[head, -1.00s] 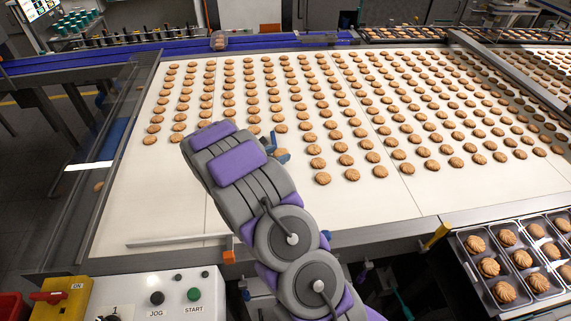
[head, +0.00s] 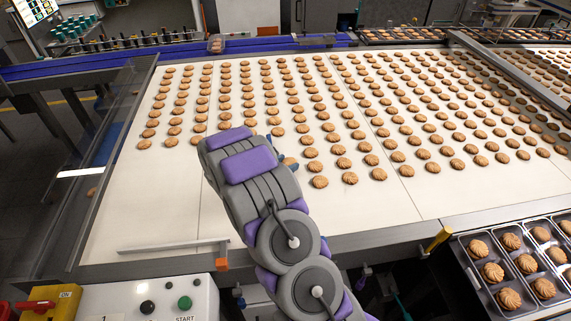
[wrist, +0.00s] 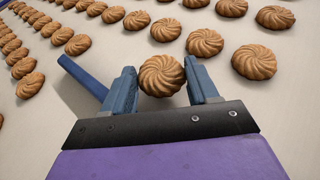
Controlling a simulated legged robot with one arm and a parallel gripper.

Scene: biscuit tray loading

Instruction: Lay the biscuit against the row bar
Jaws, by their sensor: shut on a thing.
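My gripper (wrist: 162,82) is shut on a round, ridged brown biscuit (wrist: 161,74), with one blue finger on each side of it in the wrist view. In the head view my arm hides most of the gripper and the held biscuit. I cannot tell whether the held biscuit touches the belt. A thin grey bar (head: 170,247), which looks like the row bar, lies along the near left edge of the pale belt (head: 150,205). It has an orange end. My arm is over the belt, beyond and to the right of this bar.
Rows of biscuits (head: 320,181) cover the middle and right of the belt. The belt's near left part is bare. A control box (head: 165,290) stands in front at left, and a black tray (head: 470,267) with biscuits is at right. A blue piece (wrist: 85,75) lies left of the fingers.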

